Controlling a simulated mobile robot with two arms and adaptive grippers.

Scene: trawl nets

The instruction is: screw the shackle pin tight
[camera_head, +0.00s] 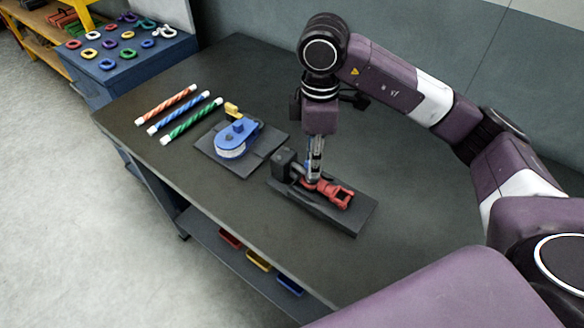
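A red shackle (340,196) lies in a dark fixture (352,220) on the dark workbench. My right arm reaches in from the right, and its gripper (314,177) points straight down at the left end of the red shackle, beside the fixture's raised block (284,163). The fingers look close together and seem to touch or nearly touch the shackle's end. The pin cannot be made out apart from the shackle and the fingers. Whether the fingers are shut on it is too small to tell. My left gripper is not in view.
Left of the fixture, a blue block-like device (236,138) sits on a dark plate. Orange, blue (184,112) and green striped rods lie further left. A blue cabinet (128,52) holds several coloured rings. The bench (400,255) is clear right of the fixture.

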